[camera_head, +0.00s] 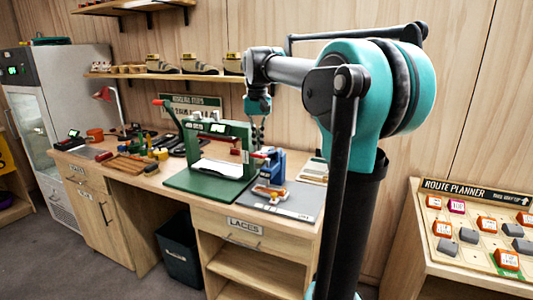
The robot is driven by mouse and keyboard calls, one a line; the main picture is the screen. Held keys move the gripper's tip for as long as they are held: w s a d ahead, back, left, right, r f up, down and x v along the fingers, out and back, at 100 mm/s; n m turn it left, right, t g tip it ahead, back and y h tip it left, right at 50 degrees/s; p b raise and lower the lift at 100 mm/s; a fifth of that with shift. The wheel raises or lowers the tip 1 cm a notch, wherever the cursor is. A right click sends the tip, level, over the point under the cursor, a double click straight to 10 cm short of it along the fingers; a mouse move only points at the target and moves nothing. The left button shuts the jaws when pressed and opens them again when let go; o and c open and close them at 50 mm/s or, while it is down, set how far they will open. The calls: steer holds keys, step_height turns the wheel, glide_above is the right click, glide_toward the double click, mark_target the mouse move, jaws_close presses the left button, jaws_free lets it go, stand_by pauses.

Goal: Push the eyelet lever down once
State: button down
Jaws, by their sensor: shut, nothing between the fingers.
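A blue bench device (274,163) stands on a grey mat at the right of the workbench, with a short red-tipped handle (259,155) sticking out to its left. A larger green frame press (216,128) stands left of it on a green base, with a long raised lever ending in an orange grip (159,102). I cannot tell from the labels which lever is the eyelet one. My gripper (258,138) points down, shut and empty, beside the green frame's right end and above the blue device. Whether it touches anything is too small to tell.
A grey mat (297,208) with small parts lies at the bench's front right. A brown tray (130,166) and small tools fill the left bench. Shoes stand on a wall shelf (150,76). A route planner board (470,232) is at the right. A dark bin (180,250) stands below.

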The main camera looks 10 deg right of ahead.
step_height(320, 180, down, 9)
steer(key=shift+s+a+r, duration=0.15)
stand_by(1.5)
steer(key=shift+r, duration=6.5)
